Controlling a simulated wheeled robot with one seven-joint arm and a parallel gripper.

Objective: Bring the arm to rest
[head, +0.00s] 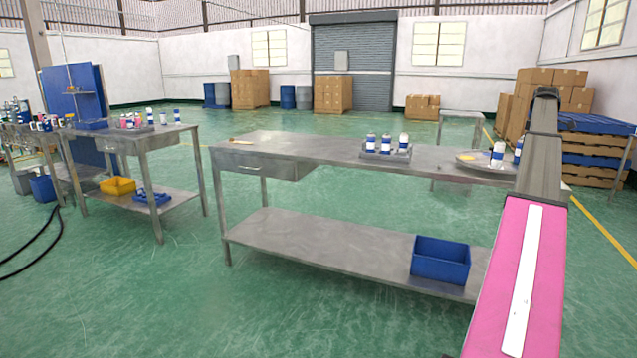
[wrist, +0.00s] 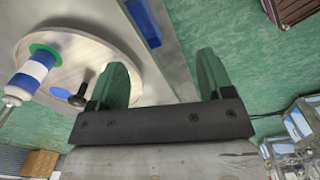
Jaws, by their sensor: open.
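My gripper (wrist: 163,82) is open in the wrist view, with its two dark green fingers wide apart and nothing between them. A round plate (wrist: 105,42) lies left of and beyond the fingers, with a blue-and-white can (wrist: 28,78) and a small black knob-like piece (wrist: 78,98) at it. In the head view my pink arm (head: 490,290) rises at the right, across the end of the long metal table (head: 270,150). My gripper cannot be made out there. The round plate (head: 470,166) stands on that table with a white-and-blue can (head: 497,155); another can (head: 518,151) is partly behind my arm.
A grey tray (head: 388,157) with three cans stands on the long table. A blue bin (head: 440,260) is on its lower shelf. A second table (head: 140,138) with cans stands left. Pallets and boxes (head: 545,85) stand behind my arm. The green floor in front is clear.

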